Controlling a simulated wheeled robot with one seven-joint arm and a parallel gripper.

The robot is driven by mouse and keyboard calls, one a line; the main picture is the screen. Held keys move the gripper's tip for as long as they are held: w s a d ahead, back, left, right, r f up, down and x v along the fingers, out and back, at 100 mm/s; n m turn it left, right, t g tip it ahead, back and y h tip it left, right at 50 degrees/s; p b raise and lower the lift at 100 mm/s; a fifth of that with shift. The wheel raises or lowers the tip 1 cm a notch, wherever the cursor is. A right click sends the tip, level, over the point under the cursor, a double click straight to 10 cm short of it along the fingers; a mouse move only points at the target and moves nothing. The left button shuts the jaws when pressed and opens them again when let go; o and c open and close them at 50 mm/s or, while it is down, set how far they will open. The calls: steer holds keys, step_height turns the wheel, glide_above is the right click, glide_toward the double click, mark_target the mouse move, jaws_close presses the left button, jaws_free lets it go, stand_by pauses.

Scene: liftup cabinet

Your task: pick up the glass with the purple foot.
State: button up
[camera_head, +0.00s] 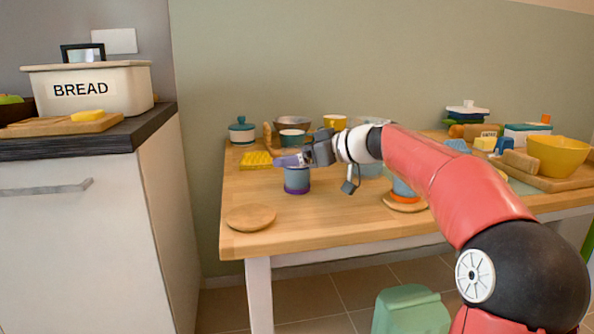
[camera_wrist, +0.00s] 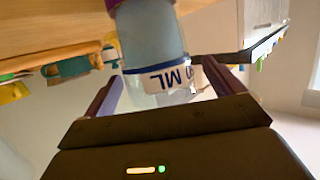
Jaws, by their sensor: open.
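The glass (camera_head: 297,178) with the purple foot stands upright on the wooden table, near its left end. It is blue-grey. In the wrist view, where the picture is upside down, the glass (camera_wrist: 152,38) shows dark blue lettering near its clear rim, and a bit of the purple foot at the top edge. My gripper (camera_head: 287,161) is at the top of the glass. In the wrist view the open fingers of my gripper (camera_wrist: 152,82) lie on either side of the rim end. I cannot tell whether either finger touches the glass.
A round wooden plate (camera_head: 251,217) lies in front of the glass. Behind are a yellow waffle-like piece (camera_head: 256,160), a teal lidded pot (camera_head: 241,131) and a teal bowl (camera_head: 292,137). A blue cup with an orange foot (camera_head: 402,188) stands to the right, partly behind my arm.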

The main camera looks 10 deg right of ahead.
steer(key=shift+w+a+f, duration=0.1)
steer(key=shift+w+a, duration=0.15)
steer(key=c, duration=1.3)
step_height(320, 180, up, 18)
steer(key=p, duration=0.5)
steer(key=shift+p, duration=0.4)
